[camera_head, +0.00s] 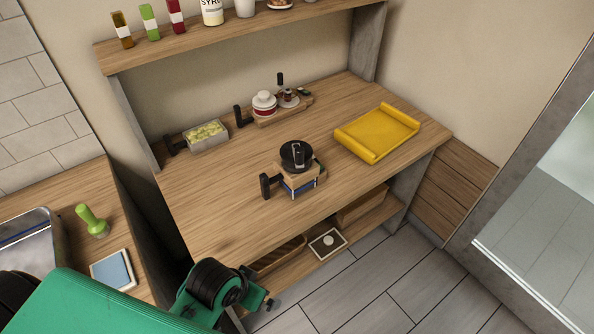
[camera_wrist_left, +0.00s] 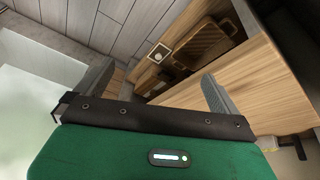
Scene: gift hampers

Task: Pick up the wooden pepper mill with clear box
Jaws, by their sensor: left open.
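I cannot pick out a wooden pepper mill for certain. On the wooden table, a wooden block with a round black top (camera_head: 297,157) and a black side handle stands near the middle front. A clear box (camera_head: 206,136) with yellow-green contents sits at the back left, with a black handle beside it. My left gripper (camera_wrist_left: 157,74) is open and empty in the left wrist view, its two grey fingers apart, facing the table's lower shelf and the floor. In the head view my green left arm reaches in at the bottom left, in front of the table. My right gripper is not in view.
A yellow tray (camera_head: 376,133) lies at the table's right. A wooden holder with a red-and-white jar (camera_head: 264,103) stands at the back. Several bottles line the upper shelf (camera_head: 240,27). The lower shelf holds wooden trays (camera_head: 277,257). The table's left front is bare.

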